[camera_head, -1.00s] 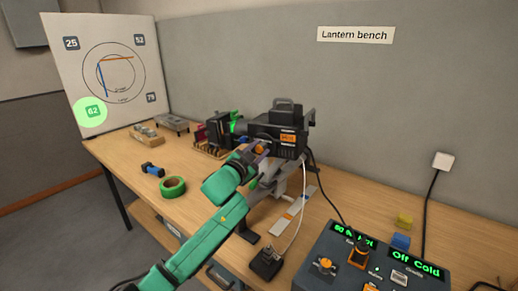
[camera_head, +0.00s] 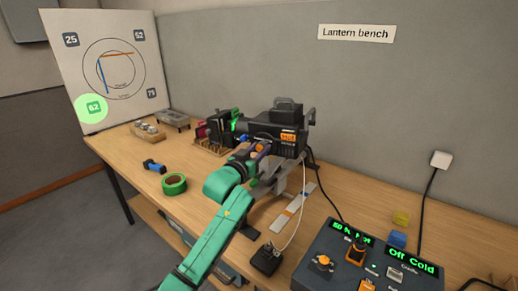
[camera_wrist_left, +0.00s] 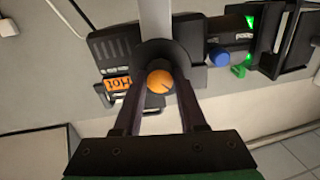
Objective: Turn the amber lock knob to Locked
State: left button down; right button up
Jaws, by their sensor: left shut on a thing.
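The amber lock knob (camera_wrist_left: 160,80) is a round orange knob with a dark line on its face, on the side of the black lantern (camera_head: 276,124). It also shows small in the head view (camera_head: 261,147). My left gripper (camera_wrist_left: 159,84) is shut on the knob, one dark finger on each side. In the head view my left gripper (camera_head: 256,152) reaches the lantern's near side, and the fingertips are partly hard to make out. I cannot read a Locked mark near the knob. My right gripper is not in view.
A blue knob (camera_wrist_left: 218,57) and an orange "Hot" label (camera_wrist_left: 117,84) are on the lantern near the gripper. A control box (camera_head: 340,270) stands at front right. Green tape (camera_head: 174,184) lies on the bench at left. A white cable hangs beside the stand.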

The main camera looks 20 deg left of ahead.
pick_arm(q)
jog(key=shift+f, duration=0.45)
jog(key=shift+c, duration=2.3)
grip_release()
jog(key=shift+r, duration=0.2)
jog(key=shift+s, duration=0.1)
jog(key=b+v, duration=0.3)
jog(key=v, duration=1.1)
jog(key=shift+s+b, duration=0.2)
jog(key=shift+b, duration=0.1)
